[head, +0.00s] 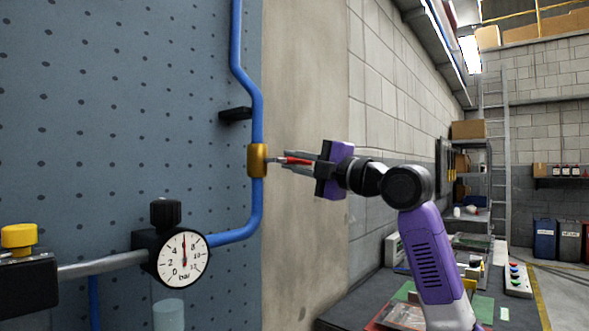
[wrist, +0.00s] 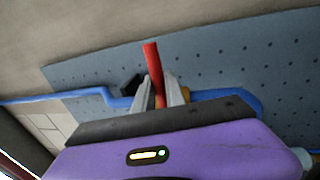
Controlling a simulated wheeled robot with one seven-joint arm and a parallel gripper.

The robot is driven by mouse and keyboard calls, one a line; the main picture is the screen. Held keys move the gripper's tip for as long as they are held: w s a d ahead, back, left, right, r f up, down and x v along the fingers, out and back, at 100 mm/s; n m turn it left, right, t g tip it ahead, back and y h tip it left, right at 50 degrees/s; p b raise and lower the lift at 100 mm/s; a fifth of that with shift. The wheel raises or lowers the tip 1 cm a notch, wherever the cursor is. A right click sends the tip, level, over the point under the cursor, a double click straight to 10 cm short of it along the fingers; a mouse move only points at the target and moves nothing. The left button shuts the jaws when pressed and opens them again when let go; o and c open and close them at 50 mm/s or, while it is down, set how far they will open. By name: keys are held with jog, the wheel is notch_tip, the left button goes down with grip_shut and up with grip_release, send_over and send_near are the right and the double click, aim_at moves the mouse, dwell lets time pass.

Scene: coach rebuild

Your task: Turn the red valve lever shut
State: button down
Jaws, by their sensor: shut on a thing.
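The red valve lever (head: 296,160) stands out from the brass valve body (head: 257,160) on the blue pipe (head: 256,110). My gripper (head: 290,160) is shut on the lever, with a finger on either side of it. In the wrist view the red lever (wrist: 153,70) shows between the two grey fingers (wrist: 160,95), and its end sticks out past them. A small part of the brass body (wrist: 188,95) shows behind the fingers. The blue pipe (wrist: 225,94) runs across the wrist view. The lever's root is partly hidden by the fingers.
A black stop or bracket (head: 235,114) juts from the perforated panel (head: 200,60) just above the valve. A pressure gauge (head: 182,257) is at the lower left, beside a yellow-capped fitting (head: 18,236). A cluttered bench (head: 350,313) stands below my arm.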

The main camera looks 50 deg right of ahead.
jog(key=shift+r, duration=0.1)
dwell(0.3)
jog(key=c, duration=1.4)
grip_release()
jog(key=s, duration=0.2)
jog(key=s+f, duration=0.1)
jog(key=s, duration=0.2)
jog(key=s+b, duration=0.1)
jog(key=s, duration=0.1)
jog(key=shift+s+d+f, duration=0.1)
jog(key=shift+s+f, duration=0.2)
jog(key=shift+s, duration=0.05)
